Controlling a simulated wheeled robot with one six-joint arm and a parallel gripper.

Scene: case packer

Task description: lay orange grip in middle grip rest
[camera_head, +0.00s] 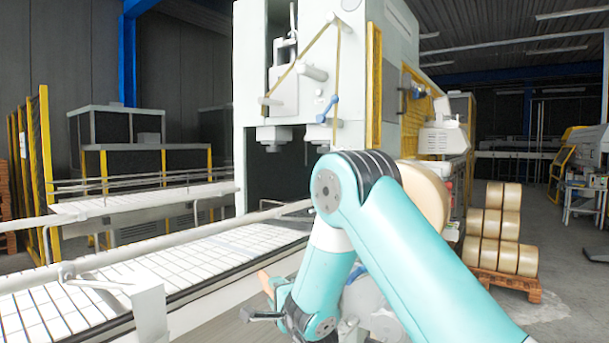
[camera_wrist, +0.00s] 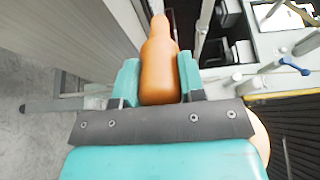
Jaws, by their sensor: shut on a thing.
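The orange grip (camera_wrist: 159,68) is a bottle-shaped piece with a narrow neck. In the wrist view it sits between the two teal fingers of my gripper (camera_wrist: 160,82), which is shut on its wide part. Its neck points away from my wrist. In the head view the orange grip (camera_head: 265,281) shows as a small tip beside my gripper (camera_head: 268,302), low in the picture near the conveyor's side. I cannot make out the middle grip rest in either view.
A white-slatted conveyor (camera_head: 150,275) with a metal guide rail runs along the left. The tall white packing machine (camera_head: 262,90) stands ahead. A blue-handled lever (camera_wrist: 292,66) is at the right in the wrist view. Tan rolls (camera_head: 495,225) are stacked on a pallet at the right.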

